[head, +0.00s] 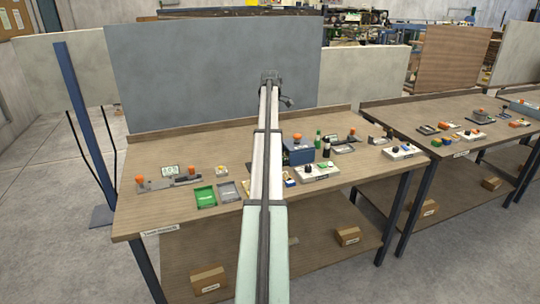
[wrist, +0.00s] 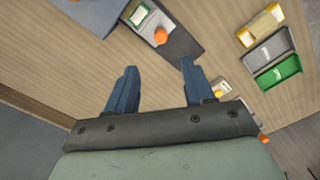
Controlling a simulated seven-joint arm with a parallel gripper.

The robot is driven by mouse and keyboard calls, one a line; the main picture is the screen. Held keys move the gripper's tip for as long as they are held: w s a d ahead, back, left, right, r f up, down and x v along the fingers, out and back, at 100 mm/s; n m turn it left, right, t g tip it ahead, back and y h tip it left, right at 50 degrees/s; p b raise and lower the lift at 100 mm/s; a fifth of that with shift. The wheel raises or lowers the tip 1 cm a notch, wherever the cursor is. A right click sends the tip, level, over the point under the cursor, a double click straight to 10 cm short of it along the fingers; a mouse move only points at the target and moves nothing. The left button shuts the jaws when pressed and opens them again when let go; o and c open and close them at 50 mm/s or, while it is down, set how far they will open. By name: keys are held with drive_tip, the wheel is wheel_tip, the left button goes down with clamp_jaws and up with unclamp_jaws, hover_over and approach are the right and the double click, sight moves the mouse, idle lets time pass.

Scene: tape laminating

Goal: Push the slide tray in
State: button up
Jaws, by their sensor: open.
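No part is clearly marked as the slide tray, and I cannot tell which thing it is. My gripper (wrist: 155,75) is open and empty, its two dark blue fingers spread above the wooden table. In the head view my gripper (head: 271,78) is high over the table's back, in front of the grey panel. Beyond the fingers in the wrist view lies a dark grey base (wrist: 180,43) with a display and an orange knob (wrist: 160,37). A blue box (head: 299,152) with an orange knob stands right of my arm in the head view.
A green tray (head: 205,197) and a grey tray (head: 229,191) lie left of my arm; a yellow tray (wrist: 260,26) shows in the wrist view. A device with orange knobs (head: 168,179) is farther left. Bottles and small parts stand right. My arm hides the table's middle.

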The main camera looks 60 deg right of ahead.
wheel_tip(320, 180, down, 14)
drive_tip(key=n, duration=0.5)
drive_tip(key=shift+r, duration=0.1)
idle(0.5)
clamp_jaws()
idle(0.5)
